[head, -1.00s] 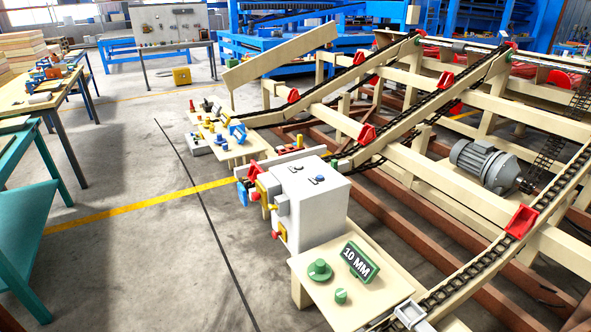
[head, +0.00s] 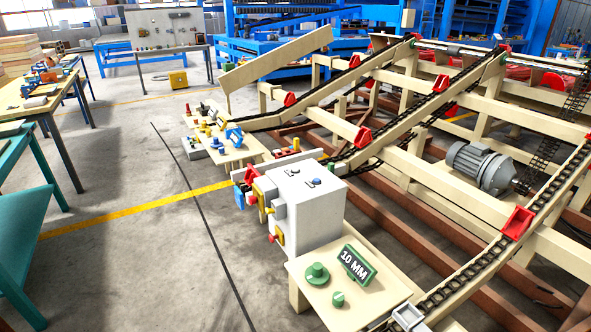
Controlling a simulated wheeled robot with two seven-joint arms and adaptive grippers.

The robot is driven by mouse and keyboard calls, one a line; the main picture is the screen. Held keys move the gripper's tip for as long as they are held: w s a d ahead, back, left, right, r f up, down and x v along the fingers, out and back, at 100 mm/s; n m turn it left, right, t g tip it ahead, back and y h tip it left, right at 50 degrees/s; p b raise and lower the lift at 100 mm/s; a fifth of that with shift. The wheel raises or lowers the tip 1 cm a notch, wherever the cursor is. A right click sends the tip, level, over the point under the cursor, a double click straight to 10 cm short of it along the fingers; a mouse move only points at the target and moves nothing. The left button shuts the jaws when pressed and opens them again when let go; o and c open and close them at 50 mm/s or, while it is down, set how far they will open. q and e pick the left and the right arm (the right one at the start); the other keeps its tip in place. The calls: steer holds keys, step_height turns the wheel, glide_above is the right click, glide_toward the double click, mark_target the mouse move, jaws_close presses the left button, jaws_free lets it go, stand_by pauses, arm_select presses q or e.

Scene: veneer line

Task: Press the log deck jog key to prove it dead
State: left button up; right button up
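A grey control box (head: 307,219) stands at the near end of the log deck, right of the picture's middle. Its top carries a small blue key or button (head: 317,182) and another small dark fitting (head: 296,171). Which of these is the jog key I cannot tell. Red, yellow and blue parts (head: 253,192) hang on the box's left side, with a red knob (head: 273,238) lower down. The log deck (head: 440,170) has cream beams, black chains and red dogs. Neither of my grippers is in view.
A cream shelf (head: 375,310) with a green "10 MM" sign (head: 356,265) and green knobs adjoins the box. A small table (head: 238,158) with coloured parts stands behind it. Benches (head: 28,200) line the left. The grey floor (head: 120,260) with a yellow line is clear between.

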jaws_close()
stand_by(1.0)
arm_select(q)
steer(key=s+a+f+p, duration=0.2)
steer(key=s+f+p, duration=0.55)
steer(key=p, duration=0.65)
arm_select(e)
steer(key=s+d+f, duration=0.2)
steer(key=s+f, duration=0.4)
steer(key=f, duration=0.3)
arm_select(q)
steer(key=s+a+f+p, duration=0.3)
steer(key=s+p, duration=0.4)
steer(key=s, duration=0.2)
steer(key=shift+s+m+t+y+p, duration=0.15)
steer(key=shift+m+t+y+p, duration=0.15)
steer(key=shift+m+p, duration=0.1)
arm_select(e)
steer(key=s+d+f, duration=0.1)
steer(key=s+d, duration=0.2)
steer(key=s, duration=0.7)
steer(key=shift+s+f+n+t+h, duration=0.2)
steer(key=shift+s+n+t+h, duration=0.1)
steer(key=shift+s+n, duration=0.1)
